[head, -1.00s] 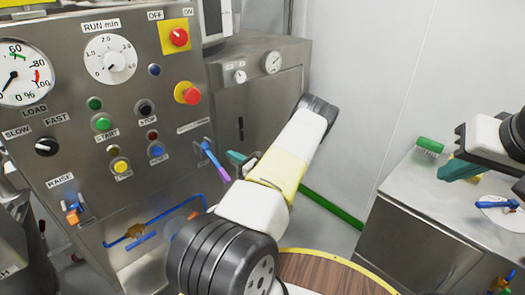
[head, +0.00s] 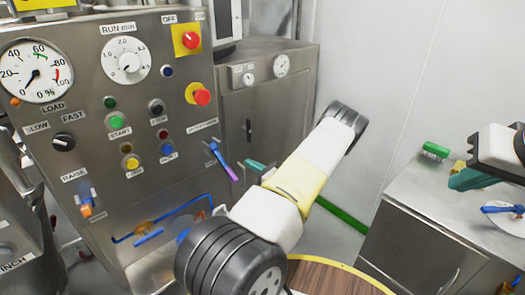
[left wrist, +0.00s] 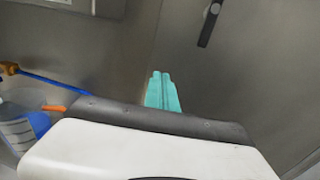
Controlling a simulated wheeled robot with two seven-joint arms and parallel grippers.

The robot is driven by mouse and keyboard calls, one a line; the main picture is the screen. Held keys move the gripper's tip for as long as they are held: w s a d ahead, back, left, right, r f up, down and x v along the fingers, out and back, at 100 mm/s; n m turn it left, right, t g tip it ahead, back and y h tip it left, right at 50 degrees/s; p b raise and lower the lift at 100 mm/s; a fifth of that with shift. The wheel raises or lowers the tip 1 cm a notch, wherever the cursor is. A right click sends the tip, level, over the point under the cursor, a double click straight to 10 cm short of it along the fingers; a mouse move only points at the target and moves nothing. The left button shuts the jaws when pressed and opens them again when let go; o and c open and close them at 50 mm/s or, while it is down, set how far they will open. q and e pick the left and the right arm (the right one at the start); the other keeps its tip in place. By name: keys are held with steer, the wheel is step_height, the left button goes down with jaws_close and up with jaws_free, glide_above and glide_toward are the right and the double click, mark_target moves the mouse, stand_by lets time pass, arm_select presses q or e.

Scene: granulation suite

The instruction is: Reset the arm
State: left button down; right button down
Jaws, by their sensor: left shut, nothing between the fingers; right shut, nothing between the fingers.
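My left arm runs across the middle of the head view. My left gripper (head: 256,166) shows as teal fingertips partly hidden behind the arm, just right of the purple-tipped blue lever (head: 222,160) in that view; whether they touch cannot be told. In the left wrist view its two teal fingers (left wrist: 162,92) lie side by side, shut and empty, before a grey metal surface. My right gripper (head: 470,179), also teal, is at the right edge of the head view, over the metal cabinet top. It looks shut, with nothing visible in it.
A steel control panel (head: 120,190) with gauge, dial, buttons and switches stands at the left. A metal cabinet (head: 410,245) on the right bears a green brush (head: 435,150) and a blue-handled item (head: 502,209). A round wooden top (head: 330,275) is below my left arm.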

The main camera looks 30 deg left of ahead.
arm_select(q)
steer(key=s+v, duration=0.1)
steer(key=v, duration=0.6)
steer(key=s+d+r+n+g+h, duration=0.2)
steer(key=s+r+n+g+h, duration=0.45)
steer(key=s+r+n, duration=0.4)
steer(key=s+d+r+n+t+h, duration=0.4)
steer(key=s+d+r+h, duration=0.2)
steer(key=r, duration=0.6)
steer(key=s+d+r+n+t+h, duration=0.4)
steer(key=s+d+r+h, duration=0.3)
steer(key=d+r, duration=0.5)
steer(key=s+r+n, duration=0.1)
steer(key=s, duration=0.1)
steer(key=shift+s+d+t, duration=0.35)
steer(key=shift+d, duration=0.05)
steer(key=shift+n, duration=0.25)
